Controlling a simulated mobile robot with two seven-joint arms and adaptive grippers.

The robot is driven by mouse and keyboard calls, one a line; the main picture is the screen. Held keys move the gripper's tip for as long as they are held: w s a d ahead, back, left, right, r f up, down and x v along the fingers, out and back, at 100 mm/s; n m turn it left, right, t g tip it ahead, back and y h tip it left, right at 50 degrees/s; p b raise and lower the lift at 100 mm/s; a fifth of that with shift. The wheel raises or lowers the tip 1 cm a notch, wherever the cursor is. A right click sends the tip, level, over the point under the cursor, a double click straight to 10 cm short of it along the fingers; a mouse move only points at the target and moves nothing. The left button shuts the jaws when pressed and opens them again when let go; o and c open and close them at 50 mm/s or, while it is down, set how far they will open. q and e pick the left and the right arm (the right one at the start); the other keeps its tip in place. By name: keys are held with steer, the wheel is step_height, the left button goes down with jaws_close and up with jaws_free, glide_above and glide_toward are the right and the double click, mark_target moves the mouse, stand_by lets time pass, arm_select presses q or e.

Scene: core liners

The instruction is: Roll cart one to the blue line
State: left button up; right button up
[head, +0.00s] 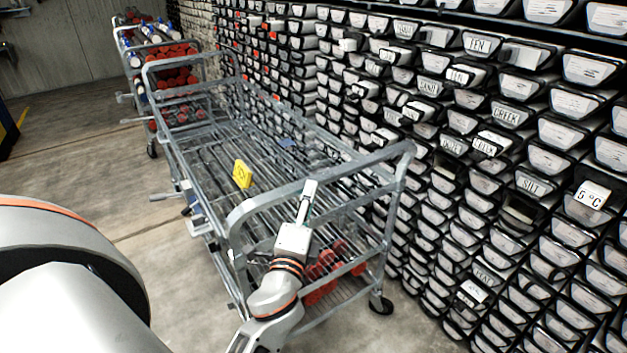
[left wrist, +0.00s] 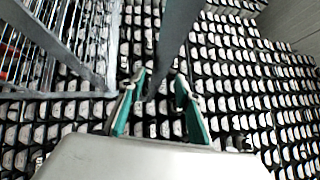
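A grey metal cart (head: 262,206) with wire shelves stands along the wall of racks. A yellow tag (head: 242,174) sits on its top; I cannot read its number. Red cylinders (head: 332,262) lie on its lower shelf. My left gripper (head: 307,196) is at the cart's near handle bar, pointing upward. In the left wrist view its teal-padded fingers (left wrist: 160,92) stand apart, with the grey bar (left wrist: 178,35) running between or just beyond them. I cannot tell whether they touch it. My right gripper is not in view. No blue line shows.
Another cart (head: 150,50) with red-ended cylinders stands behind at the far end. A tall wall of labelled black trays (head: 480,140) runs close along the right side. Open concrete floor (head: 70,150) lies to the left. A yellow strip (head: 21,118) shows at the left edge.

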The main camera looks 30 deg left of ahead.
arm_select(q)
steer(key=p+x, duration=0.1)
steer(key=x, duration=0.5)
steer(key=shift+a+f, duration=0.1)
jaws_close()
